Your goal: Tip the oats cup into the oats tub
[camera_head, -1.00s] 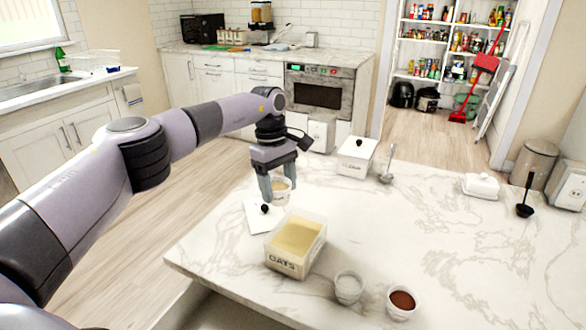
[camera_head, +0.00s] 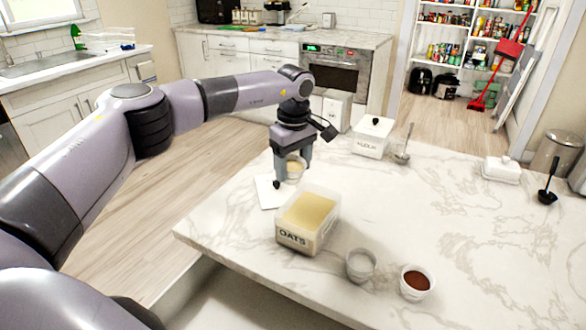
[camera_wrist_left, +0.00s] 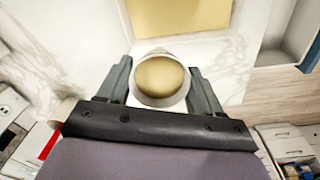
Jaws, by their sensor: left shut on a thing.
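My left gripper (camera_head: 292,172) is shut on the oats cup (camera_head: 295,167), a small pale cup with tan oats in it. The cup looks upright, behind the oats tub; I cannot tell whether it is clear of the counter. In the left wrist view the cup (camera_wrist_left: 160,80) sits between the two fingers, its round oats surface facing the camera. The oats tub (camera_head: 293,238) is a clear open box marked OATS, filled with pale oats, near the counter's front edge. It shows at the top of the wrist view (camera_wrist_left: 180,15). My right gripper is out of view.
A white lid with a black knob (camera_head: 267,194) lies behind the tub. A white cup (camera_head: 361,266) and a cup of brown powder (camera_head: 417,283) stand right of the tub. A lidded flour box (camera_head: 372,141) and a scoop (camera_head: 403,152) stand farther back. The counter's right side is mostly clear.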

